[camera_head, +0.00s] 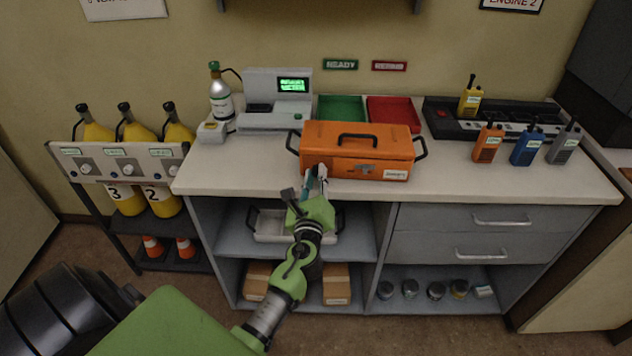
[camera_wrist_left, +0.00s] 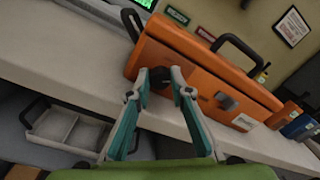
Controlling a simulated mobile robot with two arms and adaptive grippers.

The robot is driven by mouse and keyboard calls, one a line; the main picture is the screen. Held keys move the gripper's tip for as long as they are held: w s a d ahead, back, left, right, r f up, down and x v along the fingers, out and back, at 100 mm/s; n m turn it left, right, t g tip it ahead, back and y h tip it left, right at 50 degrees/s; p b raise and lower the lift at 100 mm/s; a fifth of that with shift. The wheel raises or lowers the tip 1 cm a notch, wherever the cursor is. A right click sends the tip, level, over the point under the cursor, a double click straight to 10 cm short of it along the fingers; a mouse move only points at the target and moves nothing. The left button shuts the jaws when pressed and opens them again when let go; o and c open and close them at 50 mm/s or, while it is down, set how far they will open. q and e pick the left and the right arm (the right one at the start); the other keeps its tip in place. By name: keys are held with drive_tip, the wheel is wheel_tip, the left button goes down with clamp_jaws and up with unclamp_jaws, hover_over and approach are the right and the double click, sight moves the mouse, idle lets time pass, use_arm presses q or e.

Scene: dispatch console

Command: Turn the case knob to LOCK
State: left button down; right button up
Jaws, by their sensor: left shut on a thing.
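The orange case (camera_head: 345,150) stands closed on the white counter, with black handles on its lid and sides. In the left wrist view the case (camera_wrist_left: 200,52) fills the upper middle, tilted by the camera angle. My left gripper (camera_head: 317,177) is at the left part of its front face. My right gripper is not in view.
Behind the case are a green tray (camera_head: 341,107) and a red tray (camera_head: 394,112). A grey machine (camera_head: 279,95) stands at the left, and several radios stand by the charger (camera_head: 441,122) at the right. The counter front (camera_head: 480,182) is clear to the right.

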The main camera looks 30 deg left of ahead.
use_arm(q)
drive_tip(key=n+b, duration=0.1)
drive_tip(key=n, duration=0.1)
drive_tip(key=n+b, duration=0.1)
drive_tip(key=n, duration=0.1)
drive_tip(key=n+b, duration=0.1)
drive_tip(key=n, duration=0.1)
drive_tip(key=shift+f+n+b, duration=0.3)
drive_tip(key=n+b, duration=0.1)
drive_tip(key=n, duration=0.2)
drive_tip(key=shift+s+n+b, duration=0.1)
drive_tip(key=shift+n+b, duration=0.35)
drive_tip(key=shift+n, duration=0.25)
drive_tip(key=c, duration=1.8)
unclamp_jaws()
drive_tip(key=shift+c, duration=0.2)
drive_tip(key=shift+f, duration=0.1)
